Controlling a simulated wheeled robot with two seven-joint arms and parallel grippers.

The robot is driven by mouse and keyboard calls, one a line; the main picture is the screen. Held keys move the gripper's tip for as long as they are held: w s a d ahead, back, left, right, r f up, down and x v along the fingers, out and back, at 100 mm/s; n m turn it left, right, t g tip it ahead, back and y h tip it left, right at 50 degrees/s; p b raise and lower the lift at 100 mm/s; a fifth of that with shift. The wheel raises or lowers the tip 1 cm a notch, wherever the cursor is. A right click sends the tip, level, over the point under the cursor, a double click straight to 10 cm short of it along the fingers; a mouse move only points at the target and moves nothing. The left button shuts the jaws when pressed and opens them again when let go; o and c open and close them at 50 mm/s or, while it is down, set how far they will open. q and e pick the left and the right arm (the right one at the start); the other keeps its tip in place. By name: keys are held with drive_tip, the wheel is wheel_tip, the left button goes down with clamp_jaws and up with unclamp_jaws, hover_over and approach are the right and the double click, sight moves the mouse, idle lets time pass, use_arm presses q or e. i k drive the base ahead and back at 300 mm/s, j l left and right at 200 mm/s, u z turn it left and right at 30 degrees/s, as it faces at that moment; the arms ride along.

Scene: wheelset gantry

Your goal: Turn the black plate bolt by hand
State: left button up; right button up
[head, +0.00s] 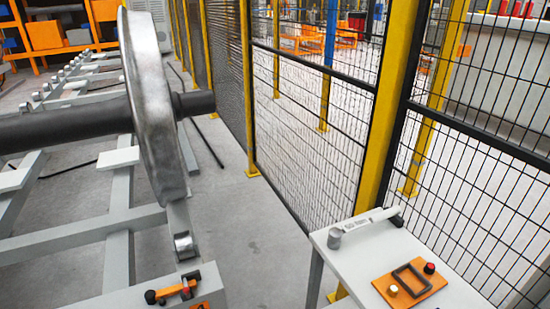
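On the grey stand in front of the wheel, at the bottom of the head view, sits a small fitting (172,291). It has an orange-red bar, a black left end (150,297) and a black piece at its upper right. An orange plate lies at its right, cut by the frame's lower edge. I cannot tell for certain which black part is the plate bolt. On the white table at the right lies another orange plate (425,291) with a black rectangular frame (411,281), a red-topped black knob (429,268) and a pale knob (392,290). Neither gripper is in view.
A large steel wheel (150,100) on a dark axle (65,128) stands over the grey frame (120,225). The white table (350,262) also holds a grey-and-white cylindrical tool (368,222). Mesh fencing with yellow posts (385,110) runs behind. Bare floor (240,225) lies between frame and table.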

sight(430, 268)
drive_tip(key=z, duration=1.2)
